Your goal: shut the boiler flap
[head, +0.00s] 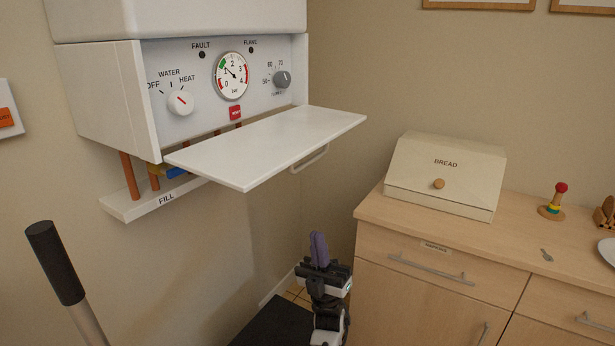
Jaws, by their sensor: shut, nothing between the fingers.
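The boiler flap (265,148) is a white panel hinged along the bottom of the boiler's control panel (205,88). It is folded down open and sticks out nearly level towards the right front. A handle (311,159) shows under its outer edge. My gripper (318,236) has purple fingers pointing up, shut and empty. In the picture it is below and to the right of the flap, apart from it.
A black-gripped handle (55,262) stands at the lower left. Copper pipes (130,175) hang under the boiler.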

